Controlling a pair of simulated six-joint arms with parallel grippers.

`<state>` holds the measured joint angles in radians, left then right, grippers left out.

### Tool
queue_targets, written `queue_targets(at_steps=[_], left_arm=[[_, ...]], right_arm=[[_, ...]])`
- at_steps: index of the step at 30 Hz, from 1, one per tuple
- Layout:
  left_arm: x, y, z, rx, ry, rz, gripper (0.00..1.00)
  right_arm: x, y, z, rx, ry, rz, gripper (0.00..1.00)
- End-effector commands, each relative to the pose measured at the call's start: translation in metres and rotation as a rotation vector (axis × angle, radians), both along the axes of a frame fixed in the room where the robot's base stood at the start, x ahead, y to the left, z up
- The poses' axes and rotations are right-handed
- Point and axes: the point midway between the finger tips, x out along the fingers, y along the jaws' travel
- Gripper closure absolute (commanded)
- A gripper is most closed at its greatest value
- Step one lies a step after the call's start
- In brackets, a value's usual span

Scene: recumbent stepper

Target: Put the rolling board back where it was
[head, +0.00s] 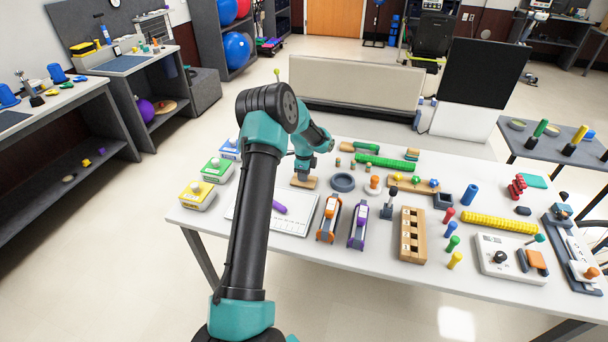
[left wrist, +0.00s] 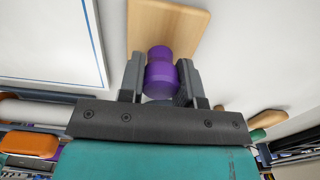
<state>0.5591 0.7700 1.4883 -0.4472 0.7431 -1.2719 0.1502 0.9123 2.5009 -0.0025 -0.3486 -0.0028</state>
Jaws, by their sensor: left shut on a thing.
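The rolling board is a small wooden board (head: 303,182) with a purple knob (left wrist: 160,72) on it. In the head view it is at the back left of the white table (head: 345,262), just right of a white tray (head: 298,220). My left gripper (head: 304,171) reaches down over it. In the left wrist view the fingers (left wrist: 160,82) are on both sides of the purple knob, and the wooden board (left wrist: 145,28) extends beyond it. The head view does not show clearly whether the board touches the table. My right gripper is in neither view.
A grey ring (head: 343,182) and small wooden pegs stand just right of the board. Orange and purple clamps (head: 358,226) are in front. Coloured boxes (head: 197,195) line the left edge. The table's right side is crowded with exercise pieces.

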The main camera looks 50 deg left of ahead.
Motion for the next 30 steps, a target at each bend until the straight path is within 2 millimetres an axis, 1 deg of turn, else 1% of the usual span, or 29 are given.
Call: queue_targets(at_steps=[8,9,17,26,30], left_arm=[[0.0,0.0,-0.002,0.0,0.0,0.0,0.87],[0.0,0.0,-0.003,0.0,0.0,0.0,0.67],[0.0,0.0,-0.003,0.0,0.0,0.0,0.43],[0.0,0.0,-0.001,0.001,-0.001,0.0,0.43],[0.0,0.0,0.008,0.001,-0.002,0.0,0.43]], right_arm=[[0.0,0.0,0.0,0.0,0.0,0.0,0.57],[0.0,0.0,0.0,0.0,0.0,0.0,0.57],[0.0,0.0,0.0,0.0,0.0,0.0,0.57],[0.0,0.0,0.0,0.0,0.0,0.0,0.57],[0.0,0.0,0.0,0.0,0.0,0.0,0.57]])
